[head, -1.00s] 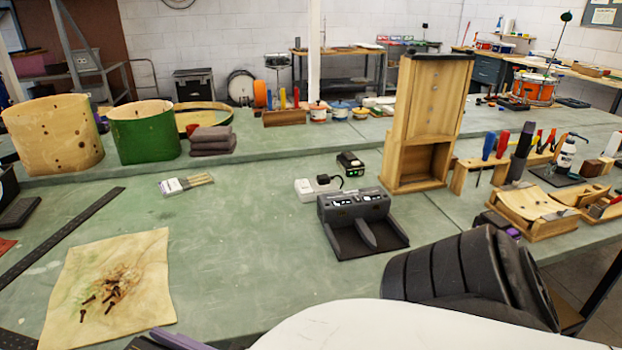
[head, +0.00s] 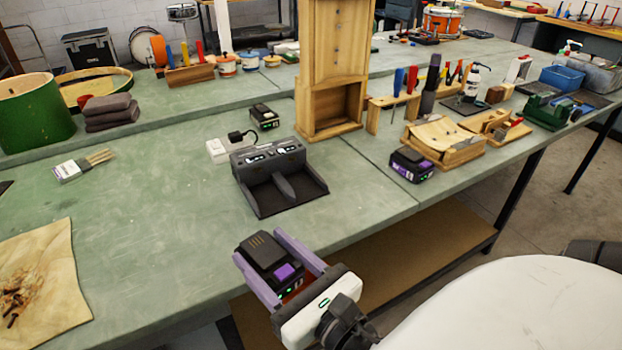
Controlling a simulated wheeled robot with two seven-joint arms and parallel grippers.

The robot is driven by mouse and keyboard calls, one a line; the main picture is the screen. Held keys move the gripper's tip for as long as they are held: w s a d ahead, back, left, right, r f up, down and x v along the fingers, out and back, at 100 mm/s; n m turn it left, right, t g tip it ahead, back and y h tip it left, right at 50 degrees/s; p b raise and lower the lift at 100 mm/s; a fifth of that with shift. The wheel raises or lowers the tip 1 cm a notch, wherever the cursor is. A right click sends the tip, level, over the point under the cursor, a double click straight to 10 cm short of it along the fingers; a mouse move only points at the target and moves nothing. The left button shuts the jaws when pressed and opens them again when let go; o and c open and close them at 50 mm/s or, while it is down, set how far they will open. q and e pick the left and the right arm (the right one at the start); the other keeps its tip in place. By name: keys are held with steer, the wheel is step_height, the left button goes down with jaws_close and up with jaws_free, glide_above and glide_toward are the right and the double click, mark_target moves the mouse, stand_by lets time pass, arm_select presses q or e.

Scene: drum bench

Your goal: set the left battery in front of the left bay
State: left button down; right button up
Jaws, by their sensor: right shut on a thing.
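My right gripper (head: 268,256) is shut on a black battery (head: 264,252) with a purple patch, its purple fingers on either side. It holds the battery near the bench's front edge, in front of the charger. The dark grey two-bay charger (head: 282,157) stands on the bench behind it, small displays lit. Its left bay (head: 257,197) and right bay (head: 302,181) look empty, split by a ridge. Another black and purple battery (head: 411,164) sits at the right, near the edge. A black battery with a green light (head: 263,116) stands behind the charger. My left gripper is out of view.
A white power block (head: 229,148) with a plug sits behind the charger. A wooden cabinet (head: 333,80) rises at back centre. A brush (head: 83,165) and stained cloth (head: 45,280) lie left. The green bench top (head: 160,210) is bare left of the charger.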

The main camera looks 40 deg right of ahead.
steer(key=w+d+r+m+h+b, duration=0.2)
steer(key=w+d+r+m+h, duration=0.15)
steer(key=w+d, duration=1.2)
steer(key=shift+n+g+h, duration=0.25)
steer(key=shift+n+g, duration=0.05)
steer(key=shift+n, duration=0.15)
steer(key=f, duration=0.1)
steer(key=w+a+f+b, duration=0.1)
steer(key=f, duration=0.1)
steer(key=w+f, duration=0.1)
steer(key=f, duration=0.1)
steer(key=shift+a+f+b, duration=0.15)
steer(key=shift+f+b, duration=0.1)
steer(key=shift+b, duration=0.1)
step_height(320, 180, down, 4)
steer(key=shift+r+b, duration=0.1)
steer(key=shift+b, duration=0.6)
steer(key=shift+f, duration=0.25)
steer(key=o, duration=1.4)
steer(key=shift+f, duration=0.2)
